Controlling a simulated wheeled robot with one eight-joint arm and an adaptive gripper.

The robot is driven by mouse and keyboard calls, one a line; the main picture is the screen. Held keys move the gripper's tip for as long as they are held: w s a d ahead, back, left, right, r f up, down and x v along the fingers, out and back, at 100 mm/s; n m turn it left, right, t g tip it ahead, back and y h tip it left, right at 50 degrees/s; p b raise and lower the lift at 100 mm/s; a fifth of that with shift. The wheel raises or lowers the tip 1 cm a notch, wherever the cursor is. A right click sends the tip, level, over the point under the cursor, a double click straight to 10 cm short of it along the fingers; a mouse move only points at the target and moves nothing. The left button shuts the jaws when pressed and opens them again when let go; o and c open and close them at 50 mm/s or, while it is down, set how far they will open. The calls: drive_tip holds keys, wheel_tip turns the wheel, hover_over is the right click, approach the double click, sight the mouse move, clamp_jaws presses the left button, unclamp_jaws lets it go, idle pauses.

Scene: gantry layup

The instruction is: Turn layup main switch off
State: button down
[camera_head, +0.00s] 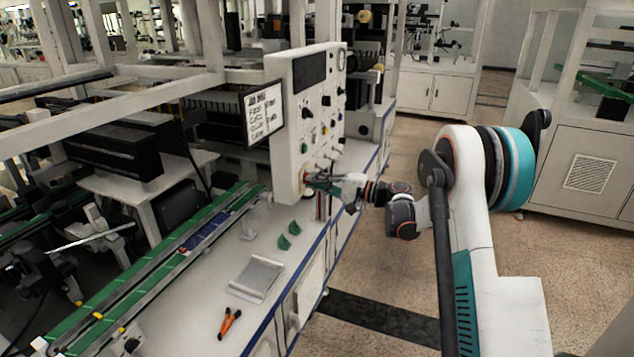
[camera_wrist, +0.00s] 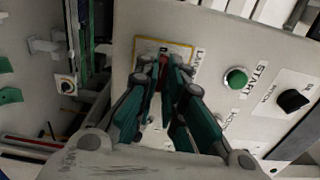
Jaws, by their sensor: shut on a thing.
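The white control panel box (camera_head: 283,160) stands on the bench. Low on its face is a yellow-bordered plate with the main switch, whose red handle (camera_wrist: 163,78) shows between my fingers in the wrist view. My gripper (camera_wrist: 164,62) reaches the plate with both teal fingers closed around the red handle. In the head view my gripper (camera_head: 312,180) meets the lower part of the panel face from the right. The fingers hide most of the switch, so its exact angle cannot be told.
A green START button (camera_wrist: 236,79) and a black knob (camera_wrist: 292,100) sit beside the switch on the panel. A green conveyor (camera_head: 165,252), a metal plate (camera_head: 258,276) and orange-handled pliers (camera_head: 229,322) lie on the bench. The floor to the right is partly open.

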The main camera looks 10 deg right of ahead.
drive_tip(key=shift+f+n, duration=0.1)
drive_tip(key=shift+n, duration=0.2)
idle(0.4)
drive_tip(key=c, duration=1.7)
unclamp_jaws()
drive_tip(key=v, duration=1.2)
